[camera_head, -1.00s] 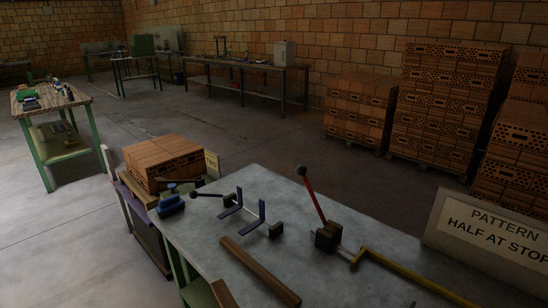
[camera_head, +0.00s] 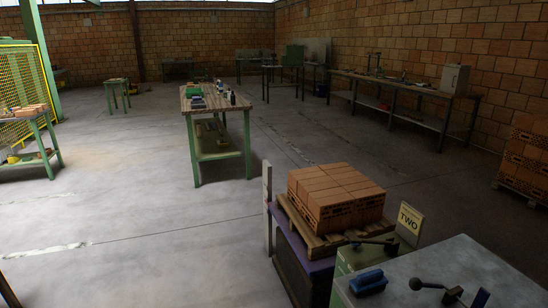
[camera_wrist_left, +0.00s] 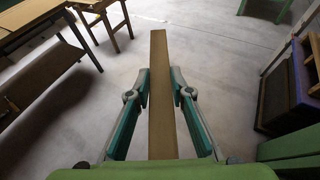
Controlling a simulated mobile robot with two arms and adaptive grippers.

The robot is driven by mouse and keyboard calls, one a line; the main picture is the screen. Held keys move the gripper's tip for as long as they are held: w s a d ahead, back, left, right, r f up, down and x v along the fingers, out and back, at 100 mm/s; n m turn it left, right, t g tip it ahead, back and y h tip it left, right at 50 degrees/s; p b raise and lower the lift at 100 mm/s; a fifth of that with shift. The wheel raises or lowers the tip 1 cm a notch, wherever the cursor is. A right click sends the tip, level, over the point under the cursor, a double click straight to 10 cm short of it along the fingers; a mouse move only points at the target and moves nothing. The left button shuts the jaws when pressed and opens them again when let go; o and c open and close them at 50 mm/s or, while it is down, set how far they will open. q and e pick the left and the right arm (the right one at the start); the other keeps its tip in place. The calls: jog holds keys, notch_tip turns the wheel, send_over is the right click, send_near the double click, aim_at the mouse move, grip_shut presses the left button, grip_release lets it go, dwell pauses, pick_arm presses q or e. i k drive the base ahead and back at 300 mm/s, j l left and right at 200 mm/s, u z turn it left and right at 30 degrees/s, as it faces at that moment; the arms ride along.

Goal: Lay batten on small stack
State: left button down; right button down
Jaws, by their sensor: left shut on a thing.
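The batten (camera_wrist_left: 161,100) is a long, straight brown strip of wood in the left wrist view. My left gripper (camera_wrist_left: 159,78) is shut on it, with a green finger on each side, and the batten's far end sticks out past the fingertips over bare floor. The small stack (camera_head: 336,194) is a low block of orange bricks on a wooden pallet (camera_head: 318,240) in the head view, beside a card reading TWO (camera_head: 410,219). The visible top of the stack is bare. My grippers do not show clearly in the head view.
A grey bench (camera_head: 455,268) with a blue block (camera_head: 368,281) and a black-knobbed lever (camera_head: 416,284) stands right of the stack. A pale post (camera_head: 267,205) rises at the stack's left. A green-legged table (camera_head: 215,103) stands behind. Floor to the left is open.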

aim_at(341, 186)
jog(key=i+j+u, duration=0.25)
jog(key=i, duration=0.3)
jog(key=i+j+u, duration=0.2)
jog(key=i, duration=0.4)
jog(key=i+u, duration=0.25)
jog(key=i, duration=0.35)
jog(key=i+z, duration=0.35)
jog(key=i+j+z, duration=0.15)
jog(key=i+z, duration=0.2)
jog(key=i+j+z, duration=0.2)
jog(key=i+z, duration=0.3)
jog(key=z, duration=0.25)
jog(key=i+z, duration=0.15)
jog(key=z, duration=0.25)
jog(key=i+z, duration=0.1)
jog(key=z, duration=0.35)
jog(key=i+j+z, duration=0.1)
jog(key=z, duration=0.3)
jog(key=i+j+z, duration=0.1)
jog(key=z, duration=0.3)
jog(key=i+j+z, duration=0.35)
jog(key=k+l, duration=0.05)
jog(key=k, duration=0.05)
